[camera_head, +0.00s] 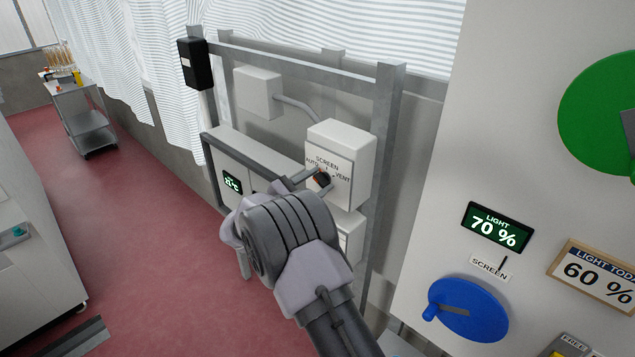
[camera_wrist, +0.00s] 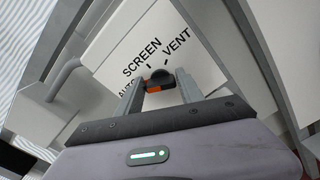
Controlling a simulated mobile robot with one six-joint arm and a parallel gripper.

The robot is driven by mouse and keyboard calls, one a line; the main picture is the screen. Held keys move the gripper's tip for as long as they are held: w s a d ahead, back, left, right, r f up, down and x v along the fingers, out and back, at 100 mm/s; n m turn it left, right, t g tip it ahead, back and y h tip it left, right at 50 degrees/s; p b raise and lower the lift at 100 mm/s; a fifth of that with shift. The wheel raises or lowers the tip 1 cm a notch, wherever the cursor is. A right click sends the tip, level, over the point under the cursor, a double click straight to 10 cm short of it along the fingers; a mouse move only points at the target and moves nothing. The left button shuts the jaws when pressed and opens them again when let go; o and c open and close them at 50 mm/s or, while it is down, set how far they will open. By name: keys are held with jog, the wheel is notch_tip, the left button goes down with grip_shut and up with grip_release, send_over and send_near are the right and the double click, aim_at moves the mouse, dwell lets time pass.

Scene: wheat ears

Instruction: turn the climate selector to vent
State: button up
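The climate selector is a small dark knob with an orange part (camera_wrist: 158,84), on the front of a white box (camera_head: 350,143). The box face carries the words AUTO, SCREEN and VENT, with short tick marks around the knob. SCREEN is at the top and VENT to the right in the head view. My gripper (camera_wrist: 160,86) is at the knob, with one finger on each side of it. The fingers are apart; firm contact cannot be made out. In the head view my gripper (camera_head: 313,180) partly covers the knob. Which label the knob points to is unclear.
A grey metal frame (camera_head: 388,120) surrounds the box, with a post close on its right. A conduit (camera_head: 297,105) runs to a smaller box (camera_head: 257,92). A blue dial (camera_head: 468,310) and a light display (camera_head: 497,228) are on the wall panel at right.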

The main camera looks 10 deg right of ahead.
grip_shut()
jog(key=shift+f+m+b, duration=0.15)
jog(key=shift+m+b, duration=3.8)
jog(key=shift+b, duration=1.9)
jog(key=shift+f+m+b, duration=0.2)
jog(key=shift+m+b, duration=3.7)
jog(key=shift+b, duration=1.9)
jog(key=shift+f+m+b, duration=0.15)
jog(key=shift+m+b, duration=3.8)
jog(key=shift+b, duration=1.9)
jog(key=shift+m, duration=0.3)
jog(key=shift+r, duration=0.1)
jog(key=o, duration=0.5)
grip_release()
